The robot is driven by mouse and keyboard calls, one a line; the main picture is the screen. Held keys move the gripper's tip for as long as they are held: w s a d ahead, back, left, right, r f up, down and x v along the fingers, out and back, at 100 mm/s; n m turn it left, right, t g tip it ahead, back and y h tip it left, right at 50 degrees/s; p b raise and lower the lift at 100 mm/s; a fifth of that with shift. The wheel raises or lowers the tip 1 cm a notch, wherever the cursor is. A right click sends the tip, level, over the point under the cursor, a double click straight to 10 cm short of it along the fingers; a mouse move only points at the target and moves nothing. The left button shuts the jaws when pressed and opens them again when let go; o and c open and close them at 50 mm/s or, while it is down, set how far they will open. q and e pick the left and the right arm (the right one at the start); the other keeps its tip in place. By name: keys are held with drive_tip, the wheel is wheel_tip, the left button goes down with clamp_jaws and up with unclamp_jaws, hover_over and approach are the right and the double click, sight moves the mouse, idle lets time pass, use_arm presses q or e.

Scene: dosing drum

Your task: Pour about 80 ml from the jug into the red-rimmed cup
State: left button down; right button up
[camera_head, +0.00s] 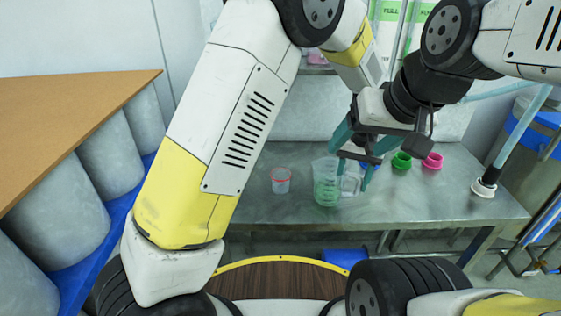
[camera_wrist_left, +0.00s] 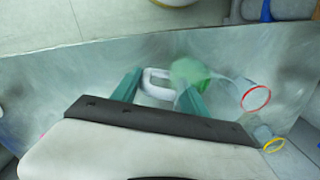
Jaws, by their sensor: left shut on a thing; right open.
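The clear jug (camera_head: 326,185) with green liquid stands upright right of the red-rimmed cup (camera_head: 281,180) on the steel table. My left gripper (camera_head: 352,174) is shut on the jug's pale handle; the left wrist view shows the handle (camera_wrist_left: 158,84) between its teal fingers, beside the jug (camera_wrist_left: 190,73). I cannot tell if the jug touches the table. The red-rimmed cup (camera_wrist_left: 256,98) is clear, apart from the jug, and no liquid level is readable. My right gripper (camera_head: 358,142) is open just above the left one; the two overlap in the head view.
A green cup (camera_head: 401,160) and a pink cup (camera_head: 432,160) stand right of the grippers; something blue is partly hidden beside them. A yellow-rimmed cup (camera_wrist_left: 272,145) shows near the red-rimmed one in the left wrist view. The steel table (camera_head: 440,205) is bare at its front right.

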sight(343, 180)
use_arm(q)
drive_tip(key=shift+w+a+r+h, duration=0.3)
drive_tip(key=shift+a+r+h, duration=0.3)
drive_tip(key=shift+r+h, duration=0.1)
drive_tip(key=shift+w+a+r+g+h, duration=0.2)
drive_tip(key=shift+a+r+g+h, duration=0.2)
drive_tip(key=shift+a+h, duration=0.2)
drive_tip(key=shift+w+a+r+g+h, duration=0.2)
drive_tip(key=shift+a+r+g+h, duration=0.15)
drive_tip(key=shift+a+h, duration=0.2)
drive_tip(key=a+h, duration=0.1)
drive_tip(key=w+a+h, duration=0.1)
drive_tip(key=a+r+g+h, duration=0.1)
drive_tip(key=shift+w+a+r, duration=0.1)
drive_tip(key=shift+w+a, duration=0.05)
drive_tip(key=shift+w+a+r+g+h, duration=0.25)
drive_tip(key=shift+a+g+h, duration=0.1)
drive_tip(key=shift+a+h, duration=0.3)
drive_tip(key=shift+w+a+r+g+h, duration=0.2)
drive_tip(key=shift+a+g+h, duration=0.15)
drive_tip(key=shift+h, duration=0.45)
drive_tip(key=shift+w+a+r+g+h, duration=0.15)
drive_tip(key=shift+a+r+h, duration=0.3)
drive_tip(key=shift+h, duration=0.15)
drive_tip(key=shift+w+a+r+g+h, duration=0.1)
drive_tip(key=shift+w+a+r+h, duration=0.05)
drive_tip(key=shift+a+r+h, duration=0.4)
